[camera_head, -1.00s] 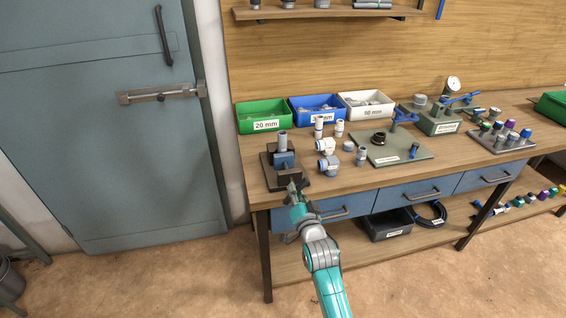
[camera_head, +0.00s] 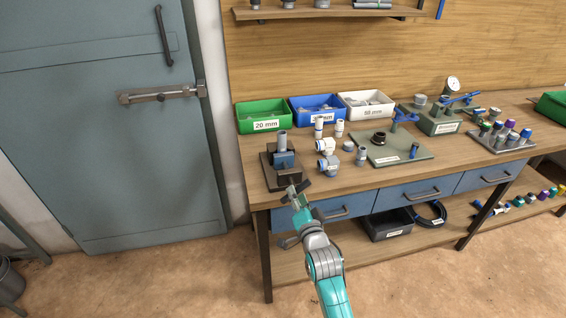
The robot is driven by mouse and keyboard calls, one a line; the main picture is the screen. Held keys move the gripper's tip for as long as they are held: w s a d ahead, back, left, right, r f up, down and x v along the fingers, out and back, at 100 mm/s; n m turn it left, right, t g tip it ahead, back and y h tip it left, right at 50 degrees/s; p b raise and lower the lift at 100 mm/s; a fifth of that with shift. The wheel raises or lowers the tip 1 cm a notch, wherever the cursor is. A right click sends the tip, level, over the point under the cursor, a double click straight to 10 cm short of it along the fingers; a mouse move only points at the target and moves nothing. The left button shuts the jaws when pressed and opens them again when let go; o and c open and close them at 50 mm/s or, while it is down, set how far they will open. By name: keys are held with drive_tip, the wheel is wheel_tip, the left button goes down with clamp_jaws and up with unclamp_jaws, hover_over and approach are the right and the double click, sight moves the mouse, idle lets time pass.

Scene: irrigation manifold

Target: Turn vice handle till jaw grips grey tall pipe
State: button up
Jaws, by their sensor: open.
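The vice (camera_head: 284,180) stands at the left front corner of the workbench, with a dark body and a blue jaw block (camera_head: 284,159). The grey tall pipe (camera_head: 282,141) stands upright in it, behind the blue block. Whether the jaw touches the pipe cannot be told at this size. My gripper (camera_head: 297,188) is open at the front of the vice, by the bench's front edge. The vice handle is not clearly visible; my gripper covers that area, and contact with it cannot be told.
White and grey fittings (camera_head: 328,167) stand just right of the vice. A green plate (camera_head: 390,150) with a blue-handled tool lies further right. Green, blue and white bins (camera_head: 264,117) line the back. Drawers (camera_head: 340,208) with handles sit below the bench's front edge.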

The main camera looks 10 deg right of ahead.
drive_tip(key=s, duration=0.4)
drive_tip(key=shift+s, duration=0.4)
drive_tip(key=s+f+n+g, duration=0.15)
drive_tip(key=s+f, duration=0.35)
drive_tip(key=s, duration=0.8)
drive_tip(key=s+f+n, duration=0.3)
drive_tip(key=s+f, duration=0.2)
drive_tip(key=s, duration=0.7)
drive_tip(key=s+r+n+g, duration=0.1)
drive_tip(key=s+r+n, duration=0.1)
drive_tip(key=s, duration=1.1)
drive_tip(key=s+r+n, duration=0.3)
drive_tip(key=s+r, duration=0.2)
drive_tip(key=s, duration=0.7)
drive_tip(key=shift+s+r+g, duration=0.25)
drive_tip(key=shift+s+g, duration=0.1)
